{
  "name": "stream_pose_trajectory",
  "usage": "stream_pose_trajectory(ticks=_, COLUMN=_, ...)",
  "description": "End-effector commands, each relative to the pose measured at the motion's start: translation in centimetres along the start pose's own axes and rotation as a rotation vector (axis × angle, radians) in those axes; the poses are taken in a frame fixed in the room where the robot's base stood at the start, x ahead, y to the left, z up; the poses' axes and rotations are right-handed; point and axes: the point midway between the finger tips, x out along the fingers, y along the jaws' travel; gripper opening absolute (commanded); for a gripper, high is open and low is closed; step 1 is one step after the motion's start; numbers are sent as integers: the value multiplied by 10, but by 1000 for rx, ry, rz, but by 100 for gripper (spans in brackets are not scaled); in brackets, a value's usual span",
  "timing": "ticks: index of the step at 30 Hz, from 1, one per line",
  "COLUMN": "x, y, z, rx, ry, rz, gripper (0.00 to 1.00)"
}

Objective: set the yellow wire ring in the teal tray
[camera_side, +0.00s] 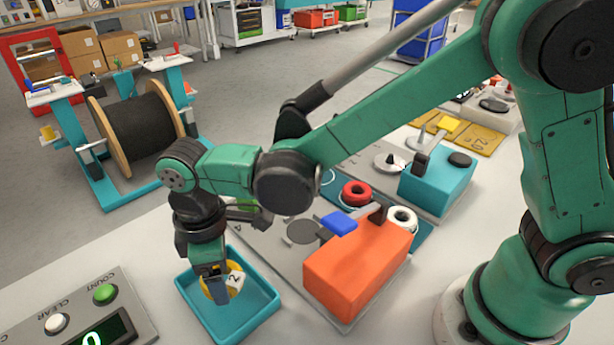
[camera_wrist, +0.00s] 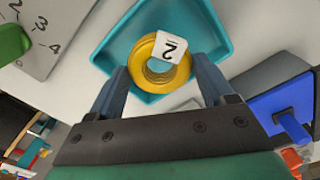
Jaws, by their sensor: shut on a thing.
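The yellow wire ring (camera_side: 206,284) has a white tag marked 2 and is between the fingers of my gripper (camera_side: 217,280). In the wrist view the ring (camera_wrist: 142,52) sits between the two fingertips (camera_wrist: 161,68), which close on its sides. The teal tray (camera_side: 262,302) is a shallow square with raised walls. The ring is within its outline in both views, and the tray also shows behind the ring in the wrist view (camera_wrist: 213,32). I cannot tell whether the ring touches the tray floor. My fingers partly hide the ring in the side view.
A counter box (camera_side: 75,318) with a green and a white button stands left of the tray. An orange machine (camera_side: 357,265) with a blue lever stands to the right. Red (camera_side: 355,193) and white (camera_side: 402,219) rings lie behind it. A large cable reel (camera_side: 140,128) stands on the floor.

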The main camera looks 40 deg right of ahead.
Motion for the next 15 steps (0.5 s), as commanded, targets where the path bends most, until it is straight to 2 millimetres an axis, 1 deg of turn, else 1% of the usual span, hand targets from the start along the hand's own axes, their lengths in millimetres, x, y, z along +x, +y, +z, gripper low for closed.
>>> stream_pose_trajectory(ticks=5, x=1, y=0, z=0, rx=0, ry=0, rz=0, gripper=14)
stream_pose_trajectory(ticks=15, x=18, y=0, z=0, rx=0, ry=0, rz=0, gripper=14)
